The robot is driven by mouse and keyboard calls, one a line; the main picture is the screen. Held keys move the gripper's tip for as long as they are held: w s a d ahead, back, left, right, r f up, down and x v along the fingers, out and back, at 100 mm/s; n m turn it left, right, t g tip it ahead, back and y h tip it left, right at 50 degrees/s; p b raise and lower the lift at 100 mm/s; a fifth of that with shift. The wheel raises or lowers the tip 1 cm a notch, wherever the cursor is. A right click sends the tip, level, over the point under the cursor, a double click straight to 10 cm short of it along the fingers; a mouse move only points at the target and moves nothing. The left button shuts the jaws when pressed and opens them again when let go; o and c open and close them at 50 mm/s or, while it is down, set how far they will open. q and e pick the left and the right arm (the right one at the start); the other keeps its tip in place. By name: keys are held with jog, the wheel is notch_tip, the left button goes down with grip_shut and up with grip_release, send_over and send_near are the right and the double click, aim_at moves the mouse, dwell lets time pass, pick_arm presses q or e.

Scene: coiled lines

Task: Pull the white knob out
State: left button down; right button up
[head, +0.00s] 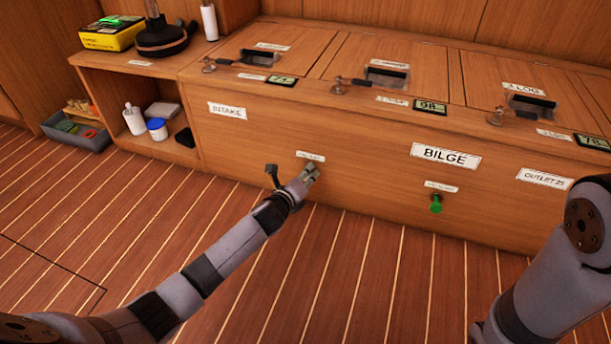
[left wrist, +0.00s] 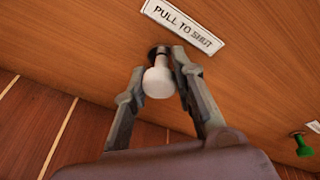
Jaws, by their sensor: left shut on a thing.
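The white knob (left wrist: 157,82) shows in the left wrist view, on a dark collar at the wooden front panel, under a label (left wrist: 184,26) reading "PULL TO SHUT". My left gripper (left wrist: 167,62) has its two fingers on either side of the knob, shut on it. In the head view my left gripper (head: 313,170) is at the panel just under the small label, and it hides the knob. My right arm shows at the right edge of the head view, but its gripper is out of the picture.
A green knob (head: 436,204) sticks out of the same panel to the right, under the "BILGE" sign (head: 445,156). Lidded lockers with handles and displays top the bench. A shelf with bottles and a grey bin (head: 78,143) stand at the left. The plank floor in front is clear.

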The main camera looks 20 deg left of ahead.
pick_arm(q)
jog(key=s+p, duration=0.4)
jog(key=s, duration=0.1)
jog(key=shift+s, duration=0.2)
jog(key=shift+a, duration=0.1)
jog(key=c, duration=1.3)
grip_release()
jog(key=v, duration=1.2)
